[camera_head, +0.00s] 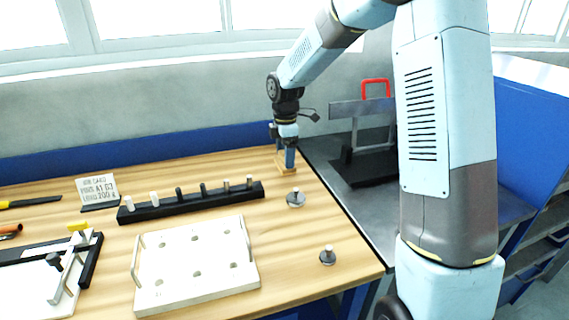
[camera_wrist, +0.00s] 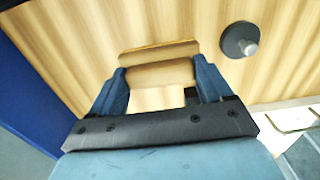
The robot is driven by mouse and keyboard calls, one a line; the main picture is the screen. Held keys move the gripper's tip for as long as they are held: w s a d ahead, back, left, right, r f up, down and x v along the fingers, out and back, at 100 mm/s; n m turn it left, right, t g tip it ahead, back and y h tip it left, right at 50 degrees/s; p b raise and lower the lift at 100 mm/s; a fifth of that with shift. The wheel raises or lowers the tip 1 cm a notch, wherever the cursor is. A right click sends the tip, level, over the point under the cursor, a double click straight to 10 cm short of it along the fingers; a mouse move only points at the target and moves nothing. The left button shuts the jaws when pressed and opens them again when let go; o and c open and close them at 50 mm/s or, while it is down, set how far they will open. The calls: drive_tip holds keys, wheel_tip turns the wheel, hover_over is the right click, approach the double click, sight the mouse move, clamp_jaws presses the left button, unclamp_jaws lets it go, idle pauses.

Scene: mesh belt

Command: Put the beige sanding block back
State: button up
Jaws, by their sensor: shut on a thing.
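The beige sanding block (camera_wrist: 160,73) is between the two blue fingers of my gripper (camera_wrist: 162,85) in the wrist view. My gripper is shut on it. In the head view my gripper (camera_head: 284,158) points down at the back right of the wooden table, and the block (camera_head: 286,170) shows at its fingertips, low over or on the table. I cannot tell whether the block touches the wood. A tan edge (camera_wrist: 158,48) shows just beyond the block in the wrist view; what it belongs to is unclear.
A round grey piece with a peg (camera_head: 296,198) stands just in front of my gripper, and another (camera_head: 328,256) stands nearer. A black rack of pegs (camera_head: 190,203), a white tray with holes (camera_head: 196,270) and a label card (camera_head: 97,190) lie left. A grey surface with a red-handled stand (camera_head: 375,90) is right.

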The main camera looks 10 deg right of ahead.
drive_tip(key=shift+w+f, duration=0.4)
drive_tip(key=shift+f, duration=1.65)
drive_tip(key=o, duration=1.1)
